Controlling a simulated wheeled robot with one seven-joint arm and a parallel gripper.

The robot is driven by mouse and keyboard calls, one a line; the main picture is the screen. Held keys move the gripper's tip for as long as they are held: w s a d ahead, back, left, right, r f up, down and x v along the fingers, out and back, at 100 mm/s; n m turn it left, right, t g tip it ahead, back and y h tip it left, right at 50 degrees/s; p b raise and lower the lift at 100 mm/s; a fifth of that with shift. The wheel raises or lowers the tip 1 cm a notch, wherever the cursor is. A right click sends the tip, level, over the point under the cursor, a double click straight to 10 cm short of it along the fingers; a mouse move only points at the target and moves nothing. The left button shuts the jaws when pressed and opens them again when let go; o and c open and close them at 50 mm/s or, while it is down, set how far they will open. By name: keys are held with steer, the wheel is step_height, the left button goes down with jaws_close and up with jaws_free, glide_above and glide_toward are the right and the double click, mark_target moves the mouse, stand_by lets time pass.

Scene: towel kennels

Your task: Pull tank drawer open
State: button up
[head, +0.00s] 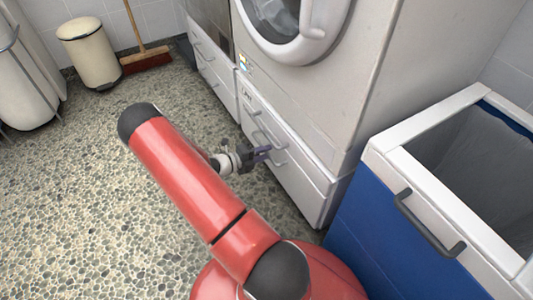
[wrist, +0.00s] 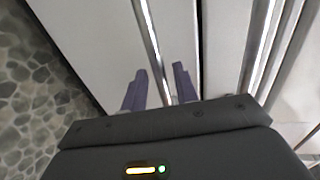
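The white drawer front (head: 300,178) lies low under a front-loading machine and looks shut in the head view. A metal bar handle (head: 272,142) is on it. My gripper (head: 264,153) is at this handle, low over the floor. In the wrist view, its two purple fingers (wrist: 163,86) are apart, and a shiny bar handle (wrist: 148,30) runs between them, one finger on each side. I see no clear contact between fingers and bar. Part of the handle is hidden by the gripper in the head view.
The machine (head: 335,90) with a round door stands above the drawer. A blue bin with a white rim (head: 395,160) is close on the right. A second unit with drawers (head: 212,75) stands farther left. Pebbled floor (head: 75,190) is free at left; a cream bin (head: 90,55) and broom (head: 146,60) are behind.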

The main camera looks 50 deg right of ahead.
steer(key=shift+s+d+f, duration=0.1)
steer(key=shift+s+d, duration=0.1)
steer(key=shift+d, duration=0.45)
jaws_close()
steer(key=shift+a, duration=0.1)
